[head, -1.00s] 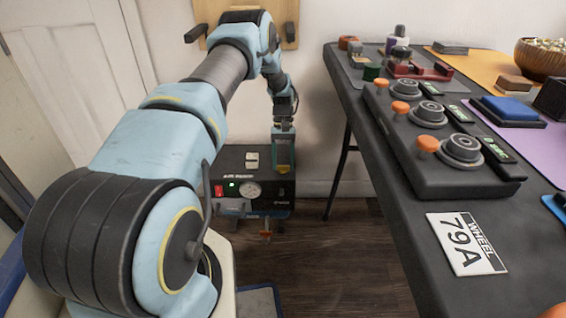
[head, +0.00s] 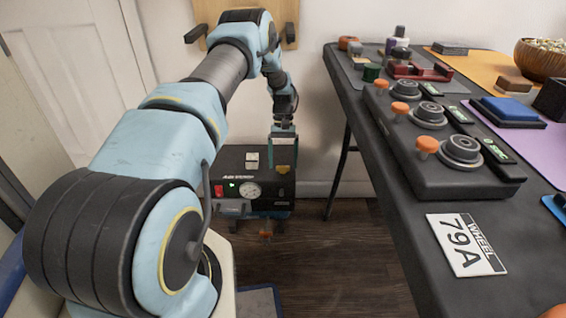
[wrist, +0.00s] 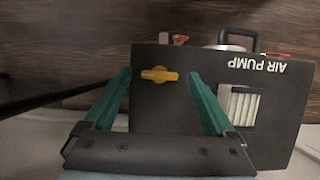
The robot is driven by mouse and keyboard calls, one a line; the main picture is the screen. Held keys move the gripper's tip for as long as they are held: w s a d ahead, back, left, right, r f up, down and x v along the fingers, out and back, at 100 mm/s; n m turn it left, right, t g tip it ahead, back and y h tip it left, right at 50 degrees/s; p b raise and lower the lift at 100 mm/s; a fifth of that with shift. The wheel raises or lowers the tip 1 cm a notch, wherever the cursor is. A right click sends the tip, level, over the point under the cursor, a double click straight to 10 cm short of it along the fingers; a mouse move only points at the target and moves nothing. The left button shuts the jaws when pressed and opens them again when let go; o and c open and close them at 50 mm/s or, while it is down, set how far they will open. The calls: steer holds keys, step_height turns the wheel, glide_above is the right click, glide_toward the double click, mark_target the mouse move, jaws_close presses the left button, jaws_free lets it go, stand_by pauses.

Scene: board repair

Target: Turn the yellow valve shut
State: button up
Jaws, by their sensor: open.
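The yellow valve (wrist: 159,75) shows in the wrist view as a small bar handle on the dark top of the air pump. Its long side lies across the picture, from one finger towards the other. My gripper (wrist: 159,74) is open, with one green finger on each side of the handle and a gap at both ends. I cannot tell how far the fingertips are above the pump top.
The pump's front carries a red switch (head: 218,190) and a round gauge (head: 249,190). An orange part (head: 266,236) sticks out low in front. A pale ribbed block (wrist: 241,106) is on the pump top. The black table (head: 390,235) stands right; bare floor lies between.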

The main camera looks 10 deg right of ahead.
steer(key=v, duration=0.6)
steer(key=shift+w+r+p, duration=0.2)
steer(key=shift+r+p, duration=0.1)
steer(key=shift+r, duration=0.1)
steer(key=shift+s, duration=0.1)
